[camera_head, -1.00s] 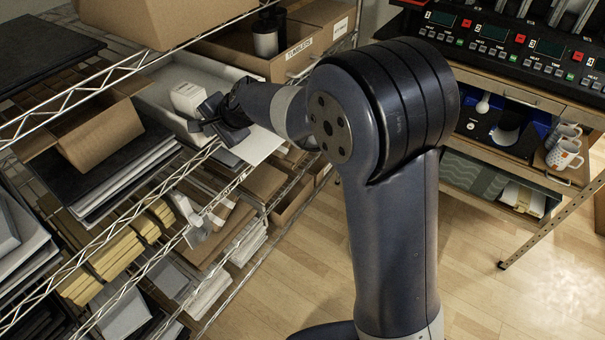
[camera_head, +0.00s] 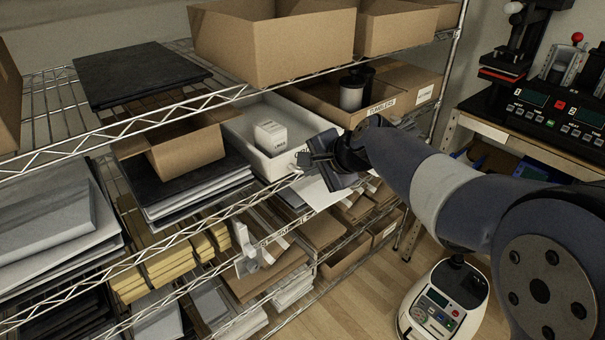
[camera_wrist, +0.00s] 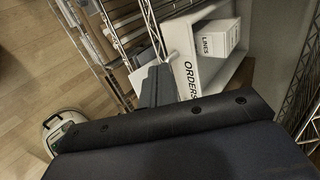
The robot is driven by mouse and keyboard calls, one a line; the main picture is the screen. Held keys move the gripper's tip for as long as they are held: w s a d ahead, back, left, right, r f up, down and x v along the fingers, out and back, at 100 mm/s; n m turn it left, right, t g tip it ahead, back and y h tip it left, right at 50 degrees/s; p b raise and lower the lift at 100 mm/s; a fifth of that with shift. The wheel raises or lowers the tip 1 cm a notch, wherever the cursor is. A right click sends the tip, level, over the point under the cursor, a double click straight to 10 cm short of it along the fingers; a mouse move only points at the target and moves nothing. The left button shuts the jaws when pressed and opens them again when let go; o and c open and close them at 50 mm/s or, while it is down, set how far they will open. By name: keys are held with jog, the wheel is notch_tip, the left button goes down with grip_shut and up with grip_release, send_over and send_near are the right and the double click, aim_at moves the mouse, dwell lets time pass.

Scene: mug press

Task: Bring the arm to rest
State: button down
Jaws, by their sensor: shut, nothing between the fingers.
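My gripper (camera_head: 307,162) is at the front of the wire shelf, beside the right front of a white bin (camera_head: 247,158). It is shut and holds nothing that I can see. A small white box (camera_head: 270,137) stands inside the bin, apart from my gripper. In the wrist view my dark gripper (camera_wrist: 154,86) points toward the front of the bin (camera_wrist: 181,60), which is lettered "ORDERS". The box there (camera_wrist: 219,38) reads "LINES". My arm reaches in from the right, bent at a large joint.
The wire rack (camera_head: 215,98) has an upper shelf with cardboard boxes (camera_head: 275,45) above the bin. A white machine (camera_head: 440,305) stands on the floor below my arm. A press bench (camera_head: 540,120) is at right.

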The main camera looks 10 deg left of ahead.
jog(key=shift+v, duration=0.85)
